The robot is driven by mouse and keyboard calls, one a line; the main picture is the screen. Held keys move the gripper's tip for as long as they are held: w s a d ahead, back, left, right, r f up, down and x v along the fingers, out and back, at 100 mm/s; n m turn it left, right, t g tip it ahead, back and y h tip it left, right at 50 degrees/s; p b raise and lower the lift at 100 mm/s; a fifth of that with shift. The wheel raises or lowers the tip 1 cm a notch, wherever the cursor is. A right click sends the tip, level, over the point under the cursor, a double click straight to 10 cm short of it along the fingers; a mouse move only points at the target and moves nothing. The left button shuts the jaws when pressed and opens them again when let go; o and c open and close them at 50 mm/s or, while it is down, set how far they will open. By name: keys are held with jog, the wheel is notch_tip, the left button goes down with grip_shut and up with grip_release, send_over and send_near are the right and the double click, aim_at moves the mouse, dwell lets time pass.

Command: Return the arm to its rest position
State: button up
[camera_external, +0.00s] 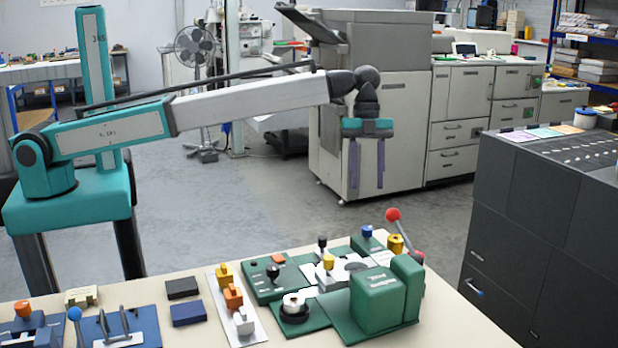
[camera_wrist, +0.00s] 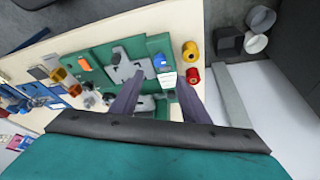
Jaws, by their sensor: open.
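My gripper (camera_external: 367,165) hangs from the end of my outstretched arm, pointing down, with its two purple fingers apart and nothing between them. It is in the air above and behind the far edge of the worktable (camera_external: 455,320). In the wrist view the gripper (camera_wrist: 155,85) also shows open, its fingers overlapping the view of the green machine below. The green machine (camera_external: 385,295) stands on the table below my gripper, clear of it in the external view.
The table holds a red-knobbed lever (camera_external: 393,215), yellow and orange parts (camera_external: 233,297), dark blocks (camera_external: 187,313) and blue fixtures (camera_external: 120,327). A dark cabinet (camera_external: 530,220) stands at right. A large printer (camera_external: 375,120) stands behind. Grey floor (camera_external: 240,210) is open between.

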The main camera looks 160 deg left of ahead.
jog(key=shift+p+v, duration=1.4)
jog(key=shift+v, duration=0.05)
jog(key=b, duration=0.9)
send_near(367, 227)
notch_tip(367, 227, down, 2)
jog(key=x, duration=0.6)
jog(key=shift+w+d, duration=0.15)
jog(key=shift+w, duration=0.25)
jog(key=shift+n, duration=0.3)
dwell(2.3)
